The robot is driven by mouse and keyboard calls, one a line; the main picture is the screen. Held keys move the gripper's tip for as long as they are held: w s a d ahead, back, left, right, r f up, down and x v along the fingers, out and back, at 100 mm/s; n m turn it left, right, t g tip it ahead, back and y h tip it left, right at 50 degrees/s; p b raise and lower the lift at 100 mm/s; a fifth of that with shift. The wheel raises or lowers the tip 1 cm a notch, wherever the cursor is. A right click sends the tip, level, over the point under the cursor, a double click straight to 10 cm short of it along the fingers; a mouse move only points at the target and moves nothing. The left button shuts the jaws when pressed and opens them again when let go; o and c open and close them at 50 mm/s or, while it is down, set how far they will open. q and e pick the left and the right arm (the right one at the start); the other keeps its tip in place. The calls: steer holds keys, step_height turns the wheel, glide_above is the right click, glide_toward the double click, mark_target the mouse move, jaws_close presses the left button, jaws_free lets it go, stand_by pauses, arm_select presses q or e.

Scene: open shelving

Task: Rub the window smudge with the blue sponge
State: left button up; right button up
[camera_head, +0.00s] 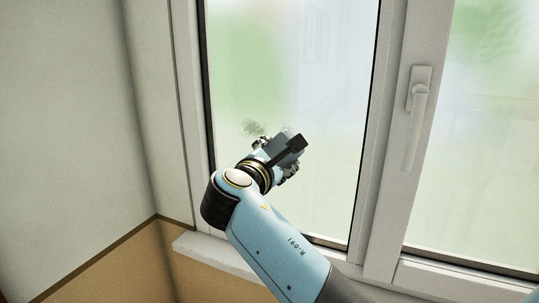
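The smudge (253,128) is a dark speckled patch on the left window pane, near the pane's left side. An arm of mine reaches up from the bottom, right of centre, and I take it as my right one. Its gripper (287,152) is in front of the pane, just right of and below the smudge. I see the gripper from behind, and its wrist hides part of the fingers. A pale blue-grey patch shows at the gripper's far side. I cannot tell whether it is the blue sponge or whether the fingers are closed on it. My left gripper is out of view.
The white window frame (384,130) divides the left pane from the right one. A white handle (416,118) sticks out on the right sash. A white sill (215,255) runs below the window. A plain wall (70,110) with a tan lower part stands at the left.

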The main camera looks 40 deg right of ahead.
mark_target(292, 158)
steer(key=shift+s+d, duration=0.35)
steer(key=shift+s, duration=0.45)
steer(key=shift+s+d, duration=0.3)
steer(key=shift+s, duration=0.45)
steer(key=shift+r, duration=1.1)
steer(key=shift+w+a, duration=0.35)
steer(key=shift+w, duration=0.5)
steer(key=shift+w+a, duration=0.35)
steer(key=shift+w, duration=0.45)
steer(key=shift+w+a+b, duration=0.2)
steer(key=shift+w+a, duration=0.15)
steer(key=shift+w, duration=0.5)
steer(key=shift+w+a+b, duration=0.15)
steer(key=shift+w+a, duration=0.15)
steer(key=shift+w, duration=0.55)
steer(key=shift+w+a+b, duration=0.25)
steer(key=shift+w+a, duration=0.15)
steer(key=shift+w, duration=0.45)
steer(key=shift+w+a+b, duration=0.25)
steer(key=shift+w+a, duration=0.1)
steer(key=shift+w, duration=0.5)
steer(key=shift+w+a+b, duration=0.35)
steer(key=shift+w+b, duration=0.05)
steer(key=shift+w, duration=0.45)
steer(key=shift+w+a+b, duration=0.3)
steer(key=shift+w+b, duration=0.05)
steer(key=shift+w, duration=0.45)
steer(key=shift+a, duration=0.15)
